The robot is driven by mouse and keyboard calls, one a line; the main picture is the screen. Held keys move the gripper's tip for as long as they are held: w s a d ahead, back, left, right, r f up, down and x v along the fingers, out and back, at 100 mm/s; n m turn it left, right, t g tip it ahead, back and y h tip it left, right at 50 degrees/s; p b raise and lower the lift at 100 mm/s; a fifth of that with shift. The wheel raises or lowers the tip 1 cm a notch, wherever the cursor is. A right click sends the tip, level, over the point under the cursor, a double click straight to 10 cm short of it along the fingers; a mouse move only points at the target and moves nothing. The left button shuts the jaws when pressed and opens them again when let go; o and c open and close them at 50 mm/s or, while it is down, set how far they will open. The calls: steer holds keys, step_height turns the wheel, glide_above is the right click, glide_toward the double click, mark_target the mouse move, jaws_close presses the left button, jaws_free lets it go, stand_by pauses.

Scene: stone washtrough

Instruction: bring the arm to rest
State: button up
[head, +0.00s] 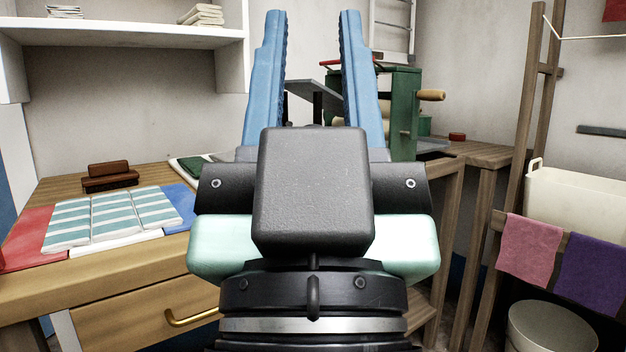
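My gripper (313,85) is in the middle of the head view, pointing up and away. Its two blue fingers stand wide apart with nothing between them, so it is open and empty. My wrist and the dark block on it fill the lower middle and hide part of the table behind. The gripper is raised in front of the wooden table (150,262) and appears to touch nothing.
Striped cloths (115,215) lie on a red and blue mat at left, near brown brushes (108,177). A green machine (404,112) with a wooden handle stands behind my gripper. At right are a wooden rack with pink (530,250) and purple cloths, a cream tub (580,200) and a bin (555,328).

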step_height(320, 180, up, 50)
steer(key=p, duration=4.8)
